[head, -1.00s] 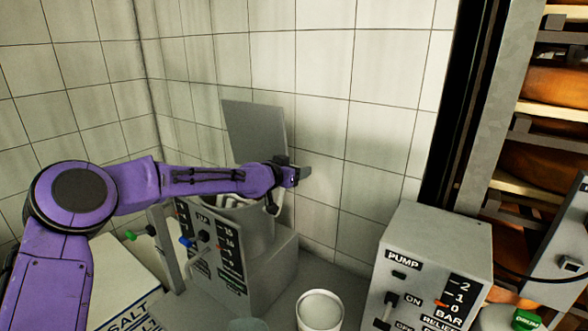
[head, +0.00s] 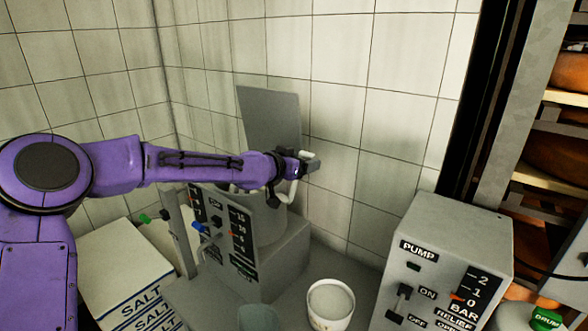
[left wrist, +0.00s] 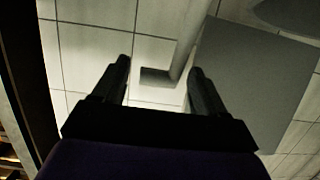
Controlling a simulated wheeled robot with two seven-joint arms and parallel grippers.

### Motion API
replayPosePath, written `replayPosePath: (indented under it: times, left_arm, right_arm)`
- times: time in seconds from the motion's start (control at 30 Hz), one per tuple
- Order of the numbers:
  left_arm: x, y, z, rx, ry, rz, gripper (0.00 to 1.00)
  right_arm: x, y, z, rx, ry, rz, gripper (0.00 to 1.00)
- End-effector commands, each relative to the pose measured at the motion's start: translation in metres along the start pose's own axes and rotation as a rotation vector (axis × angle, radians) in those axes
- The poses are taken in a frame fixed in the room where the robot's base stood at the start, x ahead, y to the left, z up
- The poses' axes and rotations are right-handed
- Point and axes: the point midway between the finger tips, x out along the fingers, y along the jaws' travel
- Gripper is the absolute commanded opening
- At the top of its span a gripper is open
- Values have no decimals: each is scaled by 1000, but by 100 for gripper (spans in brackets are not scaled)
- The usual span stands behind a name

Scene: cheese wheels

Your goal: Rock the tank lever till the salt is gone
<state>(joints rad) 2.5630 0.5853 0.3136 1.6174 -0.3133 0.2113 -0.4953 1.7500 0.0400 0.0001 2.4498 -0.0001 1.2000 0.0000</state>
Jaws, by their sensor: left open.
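The grey tank (head: 264,226) stands in the corner on a grey block, with its flat grey lid (head: 272,122) raised at the back. A pale bent bar (head: 292,192), which looks like the lever, rises at the tank's right side. My left gripper (head: 304,163) is open at the upper end of this bar. In the left wrist view, a grey bent bar (left wrist: 185,55) reaches down between the two spread fingers (left wrist: 160,80). I cannot tell whether they touch it. The tank's inside is mostly hidden behind my purple arm. My right gripper is out of view.
A dial panel (head: 220,232) with a blue-handled valve is on the tank's front. Salt sacks (head: 135,285) lie at lower left. A white bucket (head: 331,303) stands in front, beside the pump box (head: 445,270). Cheese shelves (head: 545,185) are at right. Tiled walls close the corner.

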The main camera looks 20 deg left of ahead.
Motion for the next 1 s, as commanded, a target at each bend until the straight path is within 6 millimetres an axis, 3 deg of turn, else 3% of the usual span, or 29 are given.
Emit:
replayPosePath:
  times: [0.1, 0.3, 1.0]
  left_arm:
    - [-25, 1, 3, -1, 1, 1, 72]
    - [-51, 1, 3, 0, -3, 2, 72]
    - [-55, 0, 2, -1, -4, 1, 72]
  right_arm:
    - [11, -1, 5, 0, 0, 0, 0]
    - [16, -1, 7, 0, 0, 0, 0]
    - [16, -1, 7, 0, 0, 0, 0]
